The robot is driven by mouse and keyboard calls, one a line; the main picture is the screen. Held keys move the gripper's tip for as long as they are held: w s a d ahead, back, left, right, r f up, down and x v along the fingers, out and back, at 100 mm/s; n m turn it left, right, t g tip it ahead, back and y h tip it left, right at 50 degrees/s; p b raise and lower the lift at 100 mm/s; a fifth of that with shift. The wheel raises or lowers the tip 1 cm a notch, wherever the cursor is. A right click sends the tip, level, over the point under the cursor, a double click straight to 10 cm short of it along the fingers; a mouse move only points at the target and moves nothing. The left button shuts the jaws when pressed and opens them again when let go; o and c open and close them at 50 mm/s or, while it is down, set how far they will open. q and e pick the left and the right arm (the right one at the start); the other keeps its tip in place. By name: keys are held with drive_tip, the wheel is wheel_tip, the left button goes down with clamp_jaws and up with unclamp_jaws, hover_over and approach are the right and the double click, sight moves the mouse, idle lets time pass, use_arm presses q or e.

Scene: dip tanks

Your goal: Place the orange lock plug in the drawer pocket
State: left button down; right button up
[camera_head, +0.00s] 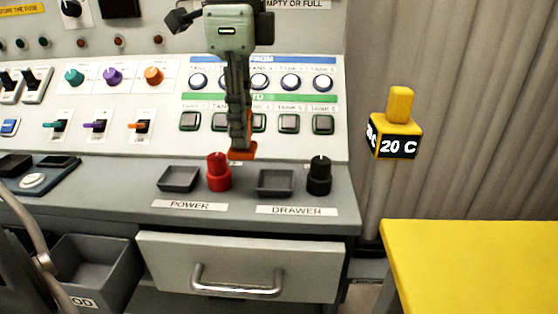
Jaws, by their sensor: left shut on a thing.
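My left gripper (240,143) points down from the top middle, in front of the console's button rows. It is shut on the orange lock plug (243,154), whose lower end shows below the fingertips. The fingers hide part of the plug. The plug is held above the ledge, between the red knob and the drawer pocket in the picture. The drawer pocket (276,188) is a shallow, empty grey square tray above the DRAWER label (296,210). My right gripper is not in view.
A red knob (218,172) stands left of the drawer pocket and a black knob (319,175) right of it. The power pocket (179,179) is empty. Below is a closed drawer (238,262). A yellow table (475,265) and a 20 C post (398,140) are at right.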

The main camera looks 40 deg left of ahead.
use_arm(q)
drive_tip(key=w+f, duration=0.1)
drive_tip(key=w+d+f, duration=0.1)
drive_tip(key=w, duration=0.1)
drive_tip(key=w+d+f, duration=0.1)
drive_tip(key=shift+w+d, duration=0.25)
wheel_tip(320, 180, down, 4)
drive_tip(key=shift+f, duration=0.1)
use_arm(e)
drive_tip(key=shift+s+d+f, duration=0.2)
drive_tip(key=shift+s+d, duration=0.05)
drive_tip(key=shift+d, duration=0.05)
use_arm(q)
drive_tip(key=shift+f, duration=0.15)
drive_tip(key=c, duration=1.3)
unclamp_jaws()
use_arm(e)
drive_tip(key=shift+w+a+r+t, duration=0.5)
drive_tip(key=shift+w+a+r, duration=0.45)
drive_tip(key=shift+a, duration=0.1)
